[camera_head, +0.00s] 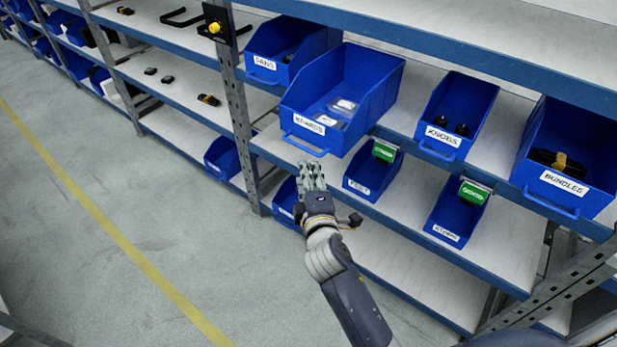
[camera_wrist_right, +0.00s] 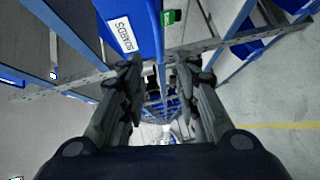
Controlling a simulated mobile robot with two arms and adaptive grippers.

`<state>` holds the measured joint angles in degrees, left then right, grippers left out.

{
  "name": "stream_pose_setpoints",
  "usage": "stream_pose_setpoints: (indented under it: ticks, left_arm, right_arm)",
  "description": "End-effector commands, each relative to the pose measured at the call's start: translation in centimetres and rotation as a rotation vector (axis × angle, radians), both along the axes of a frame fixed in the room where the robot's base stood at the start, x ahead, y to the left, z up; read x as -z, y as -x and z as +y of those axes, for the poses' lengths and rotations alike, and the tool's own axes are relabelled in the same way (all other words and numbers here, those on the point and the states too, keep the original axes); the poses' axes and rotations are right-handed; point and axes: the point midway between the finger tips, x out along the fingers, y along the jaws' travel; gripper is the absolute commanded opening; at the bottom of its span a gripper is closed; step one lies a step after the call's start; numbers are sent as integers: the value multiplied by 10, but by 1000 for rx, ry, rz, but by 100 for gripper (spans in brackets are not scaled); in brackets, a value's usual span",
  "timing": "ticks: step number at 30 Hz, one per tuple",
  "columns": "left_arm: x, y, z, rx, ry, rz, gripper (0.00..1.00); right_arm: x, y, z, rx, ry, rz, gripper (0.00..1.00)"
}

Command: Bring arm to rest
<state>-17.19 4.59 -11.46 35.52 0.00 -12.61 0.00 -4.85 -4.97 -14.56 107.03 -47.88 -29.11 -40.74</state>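My right arm (camera_head: 352,290) reaches in from the bottom right of the head view, in front of the shelving. My right gripper (camera_head: 313,176) points toward the shelf, just below and in front of a large blue bin (camera_head: 303,143) that sticks out past the shelf edge. In the right wrist view the gripper (camera_wrist_right: 160,78) has its fingers apart, with nothing held between them. That view shows the underside and label of a blue bin ahead, slightly left of the fingers. My left gripper does not show in either view.
The shelf (camera_head: 430,62) holds blue bins labelled knobs (camera_head: 441,137) and bundles (camera_head: 560,184). Smaller bins (camera_head: 372,175) with green tags sit below. A metal post (camera_head: 238,110) stands left of the gripper. The grey floor (camera_head: 110,270) with its yellow line is clear.

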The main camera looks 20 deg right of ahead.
Motion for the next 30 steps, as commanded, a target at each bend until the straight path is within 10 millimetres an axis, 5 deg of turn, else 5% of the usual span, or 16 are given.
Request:
stream_pose_setpoints:
  ticks: [16,19,23,30]
  left_arm:
    - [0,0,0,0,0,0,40]
    - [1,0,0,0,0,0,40]
    - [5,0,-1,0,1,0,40]
    - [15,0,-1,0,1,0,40]
  right_arm:
    - [-1,2,1,-1,0,0,30]
    - [13,3,2,-6,-12,20,30]
    - [71,10,8,-23,-76,112,30]
    - [243,64,14,-4,-306,399,30]
